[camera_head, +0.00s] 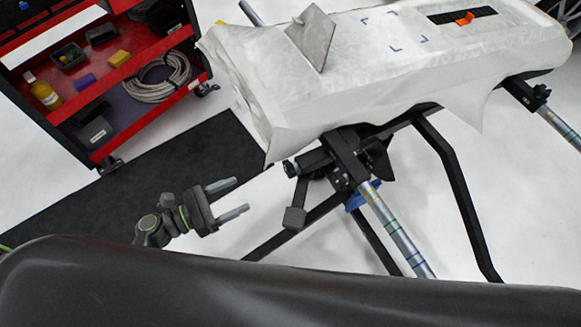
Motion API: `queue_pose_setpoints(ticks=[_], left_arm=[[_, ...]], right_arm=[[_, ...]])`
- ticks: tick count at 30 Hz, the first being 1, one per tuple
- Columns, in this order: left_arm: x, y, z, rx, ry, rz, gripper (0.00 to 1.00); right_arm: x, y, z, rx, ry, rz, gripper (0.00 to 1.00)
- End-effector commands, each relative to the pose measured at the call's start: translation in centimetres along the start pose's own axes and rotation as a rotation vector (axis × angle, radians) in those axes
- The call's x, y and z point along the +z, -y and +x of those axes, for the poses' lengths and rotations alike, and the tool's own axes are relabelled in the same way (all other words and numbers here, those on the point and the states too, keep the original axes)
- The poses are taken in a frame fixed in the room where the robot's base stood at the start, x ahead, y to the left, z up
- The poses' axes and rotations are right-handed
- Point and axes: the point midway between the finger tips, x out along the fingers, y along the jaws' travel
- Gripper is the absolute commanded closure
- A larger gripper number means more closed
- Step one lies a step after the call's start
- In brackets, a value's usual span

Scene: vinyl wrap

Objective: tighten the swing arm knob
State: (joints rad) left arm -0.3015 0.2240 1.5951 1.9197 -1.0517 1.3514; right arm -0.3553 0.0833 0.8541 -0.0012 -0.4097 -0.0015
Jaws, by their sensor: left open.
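My left gripper (241,196) is open and empty, its two grey fingers pointing right. It is to the left of the stand's black clamp bracket (345,157), with a clear gap between them. A small dark knob (289,168) sticks out at the left end of this bracket, below the wrapped panel (400,75). I cannot tell for certain whether it is the swing arm knob. A silver tube with coloured bands (396,236) runs down to the right from the bracket. Another dark knob-like fitting (541,92) shows at the far right. My right gripper is not in view.
A black pedal-like block (294,217) and black stand legs (455,190) are near the bracket. A red tool cart (110,150) stands at the upper left beside a dark mat (150,185). A large dark surface fills the bottom foreground.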

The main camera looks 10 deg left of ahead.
Motion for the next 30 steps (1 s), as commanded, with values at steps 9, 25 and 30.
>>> queue_pose_setpoints(ticks=[9, 25, 30], left_arm=[[1.4, 0.1, 3.4, -0.011, 0.042, -0.026, 0.35], [1.6, 0.2, 14.6, -0.011, 0.038, -0.025, 0.35], [1.6, 0.2, 16.6, -0.009, 0.036, -0.025, 0.35]], right_arm=[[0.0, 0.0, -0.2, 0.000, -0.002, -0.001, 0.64], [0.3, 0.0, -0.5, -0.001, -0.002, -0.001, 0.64], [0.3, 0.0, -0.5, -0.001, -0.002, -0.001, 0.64]])
